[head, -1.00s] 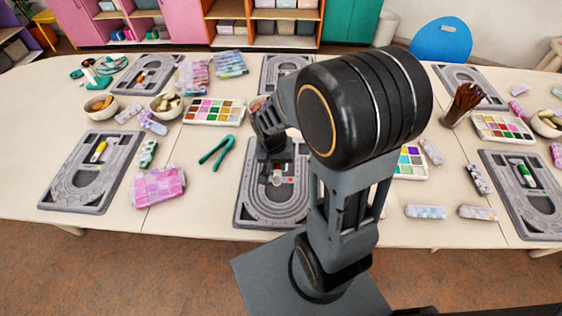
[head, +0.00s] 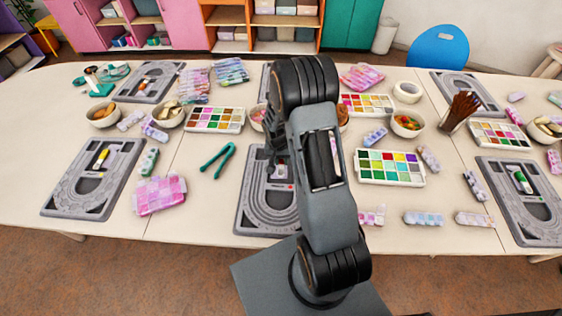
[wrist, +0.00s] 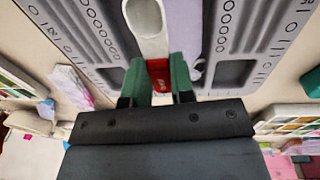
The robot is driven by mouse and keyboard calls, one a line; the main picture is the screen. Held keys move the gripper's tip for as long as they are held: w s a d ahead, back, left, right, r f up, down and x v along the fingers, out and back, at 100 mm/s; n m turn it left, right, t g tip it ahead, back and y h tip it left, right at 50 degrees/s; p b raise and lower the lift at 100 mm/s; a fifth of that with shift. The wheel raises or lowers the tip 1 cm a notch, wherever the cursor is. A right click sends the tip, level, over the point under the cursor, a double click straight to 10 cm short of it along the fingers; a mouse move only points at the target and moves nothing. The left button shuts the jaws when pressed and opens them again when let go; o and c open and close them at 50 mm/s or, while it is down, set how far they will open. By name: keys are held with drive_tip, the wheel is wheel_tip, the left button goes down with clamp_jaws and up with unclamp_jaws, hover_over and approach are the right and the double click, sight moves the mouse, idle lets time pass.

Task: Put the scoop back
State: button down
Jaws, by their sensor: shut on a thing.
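The scoop (wrist: 148,18) has a pale, rounded white end and a red part. In the wrist view its red part sits between the two green fingers of my gripper (wrist: 158,78), which is shut on it. The grey bead board (wrist: 225,45), with printed numbers, grooves and dark recesses, lies beyond the scoop. In the head view this bead board (head: 256,214) is at the front middle of the table, and my arm hides much of it. My gripper is mostly hidden there behind my arm. I cannot tell the gap between scoop and board.
Green tweezers (head: 218,158) and a pink bead pack (head: 160,195) lie left of the board. A bead box (head: 391,168) with coloured compartments lies right of it. Bowls (head: 407,124), a brown brush cup (head: 459,112) and other bead boards (head: 75,190) crowd the table.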

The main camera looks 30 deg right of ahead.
drive_tip(key=shift+f, duration=0.9)
drive_tip(key=shift+f, duration=0.3)
drive_tip(key=c, duration=1)
unclamp_jaws()
